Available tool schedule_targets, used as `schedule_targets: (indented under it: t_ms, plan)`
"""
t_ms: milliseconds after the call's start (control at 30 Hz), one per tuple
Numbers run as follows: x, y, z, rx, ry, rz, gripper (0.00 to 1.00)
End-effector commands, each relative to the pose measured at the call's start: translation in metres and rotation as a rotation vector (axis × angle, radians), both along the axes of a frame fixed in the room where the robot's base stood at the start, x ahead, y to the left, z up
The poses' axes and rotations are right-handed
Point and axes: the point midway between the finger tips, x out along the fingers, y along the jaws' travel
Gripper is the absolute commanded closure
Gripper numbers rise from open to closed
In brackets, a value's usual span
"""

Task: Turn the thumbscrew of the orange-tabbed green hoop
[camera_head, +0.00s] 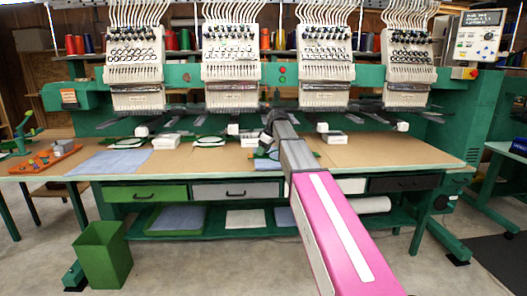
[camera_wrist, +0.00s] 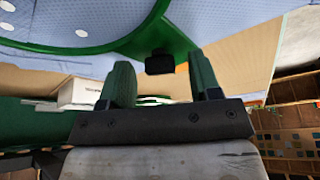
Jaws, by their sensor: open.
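In the wrist view, a green hoop (camera_wrist: 128,44) with light blue fabric (camera_wrist: 70,18) stretched in it fills the top. A small dark block (camera_wrist: 160,63) shows at the hoop's near edge; I cannot tell for sure that it is the thumbscrew. My gripper (camera_wrist: 161,78) is open, with its two green fingers either side of that block in the picture and no visible contact. In the head view, a hoop with blue fabric (camera_head: 266,164) lies on the table, partly behind my arm, which hides my gripper's fingers.
More green hoops (camera_head: 210,141) lie along the tan tabletop (camera_head: 190,160) below the embroidery heads (camera_head: 231,55). Small white boxes (camera_head: 166,142) stand among them. An orange board (camera_head: 46,160) is at far left. A green bin (camera_head: 103,254) stands on the floor.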

Motion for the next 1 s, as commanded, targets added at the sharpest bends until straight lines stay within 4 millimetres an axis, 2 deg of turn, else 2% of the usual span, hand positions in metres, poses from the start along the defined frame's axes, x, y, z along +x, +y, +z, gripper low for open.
schedule_targets:
  t_ms: [100,133,267,300,667,1000]
  plan:
    - [0.0,-0.0001,0.0002,0.0,0.0,0.0,0.43]
    - [0.0,-0.0001,0.0002,0.0,0.0,0.0,0.46]
    - [-0.0001,-0.0001,0.0003,0.0,0.0,0.0,0.88]
    - [0.0,-0.0001,0.0003,0.0,0.0,0.0,0.93]
    - [-0.001,0.0,0.0002,-0.001,0.001,-0.042,0.93]
    - [-0.0033,0.0011,0.0002,0.0,0.0,-0.271,0.93]
